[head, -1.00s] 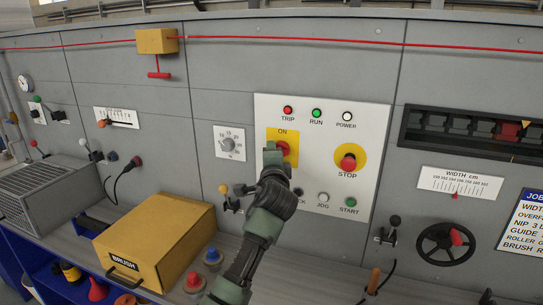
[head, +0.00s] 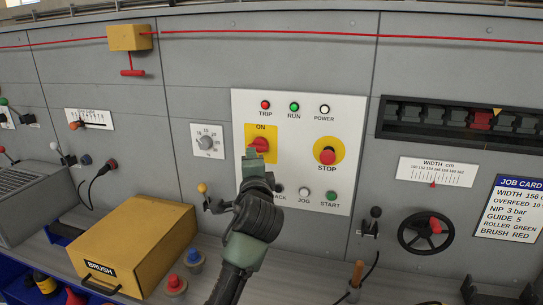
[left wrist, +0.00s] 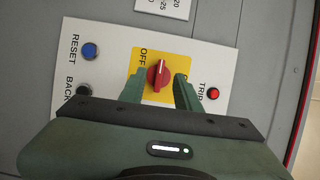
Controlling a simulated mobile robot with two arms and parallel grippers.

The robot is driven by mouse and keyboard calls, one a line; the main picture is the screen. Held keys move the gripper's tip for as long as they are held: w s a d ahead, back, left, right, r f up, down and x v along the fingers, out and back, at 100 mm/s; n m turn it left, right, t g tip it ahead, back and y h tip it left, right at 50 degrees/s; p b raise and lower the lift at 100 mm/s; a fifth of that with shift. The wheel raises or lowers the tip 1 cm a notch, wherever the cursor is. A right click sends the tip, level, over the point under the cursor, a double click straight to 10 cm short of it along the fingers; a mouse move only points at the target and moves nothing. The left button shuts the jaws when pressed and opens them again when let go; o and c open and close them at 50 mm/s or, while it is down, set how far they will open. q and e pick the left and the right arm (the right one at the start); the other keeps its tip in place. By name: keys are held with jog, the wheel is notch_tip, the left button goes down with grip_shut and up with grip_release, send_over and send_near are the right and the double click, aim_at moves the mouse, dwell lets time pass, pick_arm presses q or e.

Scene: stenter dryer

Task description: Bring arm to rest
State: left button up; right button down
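A red rotary switch (head: 259,146) sits on a yellow plate (head: 264,130) marked ON, on the white control panel (head: 298,105). My left gripper (head: 250,154) is just in front of and below the switch in the head view. The OFF label is readable there, and a finger partly covers the label opposite. My right gripper is not in view.
A yellow BRUSH box (head: 145,245) stands on the ledge at left. A red STOP button (head: 327,156) and small lever (head: 204,189) flank the arm. A handwheel (head: 426,233) and wooden-handled tool (head: 356,275) are at right. The green RUN lamp (head: 294,107) looks lit.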

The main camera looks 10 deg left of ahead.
pick_arm(q)
jog(key=s+a+f+n+g+h, duration=0.1)
jog(key=s+f+n+g, duration=0.1)
jog(key=s+f, duration=0.55)
jog(key=s+f+n+g+h, duration=0.15)
jog(key=s+f, duration=0.25)
jog(key=f, duration=0.7)
jog(key=s+a+f+n+g+h, duration=0.1)
jog(key=s+f+n+g, duration=0.2)
jog(key=s+f, duration=0.45)
jog(key=s+d+f+n+g+h, duration=0.15)
jog(key=s+f, duration=0.25)
jog(key=s, duration=0.4)
jog(key=s+f+n+g, duration=0.2)
jog(key=s+f+g, duration=0.15)
jog(key=s, duration=0.55)
jog(key=s+d+f+n+g+h, duration=0.1)
jog(key=s+f+n+g, duration=0.1)
jog(key=s+f, duration=0.45)
jog(key=s+f+g, duration=0.1)
jog(key=s+f, duration=0.1)
jog(key=f, duration=1.1)
jog(key=s+f, duration=0.2)
jog(key=f, duration=1)
jog(key=s+a+f+g+b, duration=0.1)
jog(key=s+a+f, duration=0.1)
jog(key=s+f, duration=1.4)
jog(key=shift+a+m+b, duration=0.3)
jog(key=shift+a, duration=0.05)
jog(key=shift+f, duration=0.1)
